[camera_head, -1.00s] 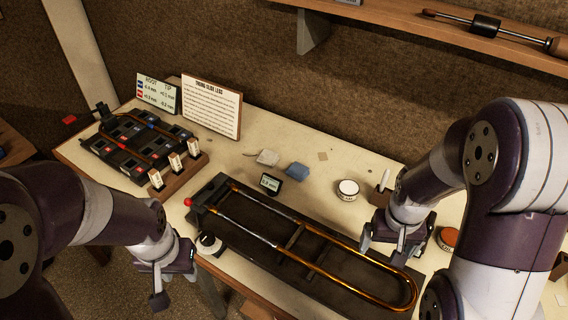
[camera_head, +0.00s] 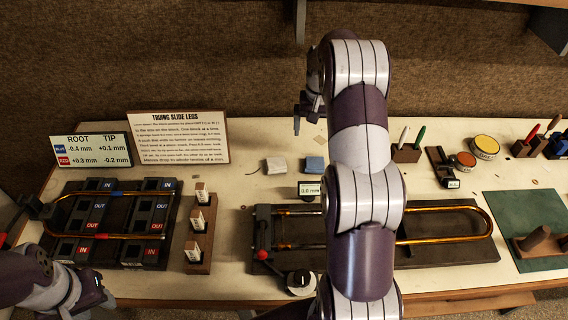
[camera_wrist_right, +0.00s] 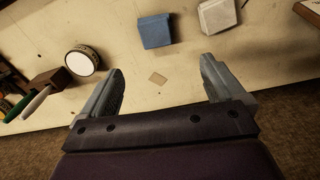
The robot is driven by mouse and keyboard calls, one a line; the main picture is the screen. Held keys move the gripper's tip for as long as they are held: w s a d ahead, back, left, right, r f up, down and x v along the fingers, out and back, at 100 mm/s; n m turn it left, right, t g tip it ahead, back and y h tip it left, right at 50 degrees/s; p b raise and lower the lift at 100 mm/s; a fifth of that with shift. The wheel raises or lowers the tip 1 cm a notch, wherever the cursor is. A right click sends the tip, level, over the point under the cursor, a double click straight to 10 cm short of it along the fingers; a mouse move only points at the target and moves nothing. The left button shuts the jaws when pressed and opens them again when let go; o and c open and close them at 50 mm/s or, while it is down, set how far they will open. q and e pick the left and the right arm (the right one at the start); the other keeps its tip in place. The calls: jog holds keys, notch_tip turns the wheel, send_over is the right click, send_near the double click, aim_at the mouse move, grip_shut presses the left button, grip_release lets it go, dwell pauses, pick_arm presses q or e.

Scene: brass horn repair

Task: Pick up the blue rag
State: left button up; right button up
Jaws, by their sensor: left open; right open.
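The blue rag (camera_head: 315,164) is a small folded block lying flat on the cream bench top, behind the slide fixture and just left of my right arm. In the right wrist view the blue rag (camera_wrist_right: 155,31) lies beyond the fingertips, between their lines and apart from them. My right gripper (camera_wrist_right: 161,65) is open and empty. In the head view my right gripper (camera_head: 298,118) hangs high, behind the rag toward the wall. My left gripper (camera_head: 103,300) is low at the left front edge, partly cut off, away from the rag.
A pale rag (camera_head: 276,165) lies just left of the blue one. A small gauge display (camera_head: 310,190) and the slide fixture (camera_head: 460,251) stand in front. A sign (camera_head: 180,138) stands to the left.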

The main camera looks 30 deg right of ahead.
aim_at(315, 161)
jog(key=f, duration=0.1)
jog(key=s+f, duration=0.1)
jog(key=f, duration=0.1)
jog(key=d+f, duration=0.1)
jog(key=shift+s+f, duration=0.2)
jog(key=shift+f, duration=0.1)
jog(key=f, duration=0.2)
jog(key=f+p, duration=0.1)
jog(key=f, duration=0.2)
jog(key=f+p, duration=0.1)
jog(key=f, duration=0.1)
jog(key=shift+w+a+f, duration=0.25)
jog(key=shift+w+f, duration=0.05)
jog(key=shift+f, duration=0.05)
jog(key=shift+w+f, duration=0.1)
jog(key=shift+f, duration=0.2)
jog(key=shift+a+r, duration=0.1)
jog(key=c, duration=0.6)
pick_arm(q)
jog(key=shift+s+d+r, duration=0.15)
jog(key=shift+d+r, duration=0.1)
jog(key=shift+r, duration=0.3)
jog(key=shift+s+d+r, duration=0.15)
jog(key=shift+d+r, duration=0.1)
jog(key=shift+r, duration=0.3)
pick_arm(e)
jog(key=c, duration=0.5)
